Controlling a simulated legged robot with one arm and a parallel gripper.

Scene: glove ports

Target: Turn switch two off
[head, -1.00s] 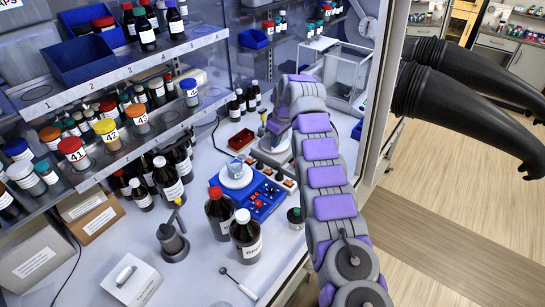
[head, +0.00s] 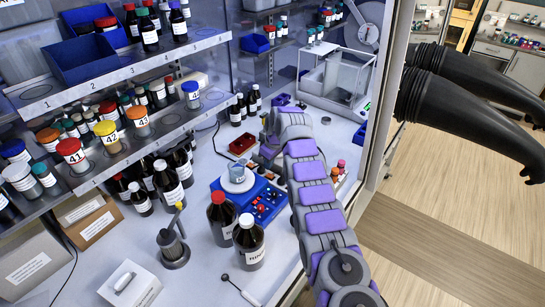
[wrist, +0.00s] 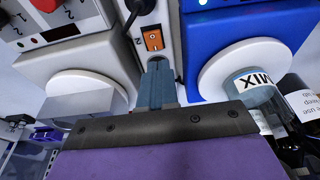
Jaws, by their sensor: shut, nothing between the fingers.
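Switch two is a small orange rocker (wrist: 153,39) in the wrist view, set in a white switch strip (wrist: 163,12) with a "2" printed to its left. My gripper (wrist: 159,64) is shut and empty. Its blue-grey fingertips are just below the orange rocker in the wrist view. I cannot tell whether they touch it. In the head view my arm reaches over the bench and covers much of the strip, so switch two cannot be made out there.
A blue stirrer (head: 265,200) bears a beaker (head: 236,171); it stands close beside the strip. Dark bottles (head: 249,242) stand in front of it. A white device (wrist: 75,60) is left of the strip in the wrist view. A glass-sided balance (head: 335,80) stands behind.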

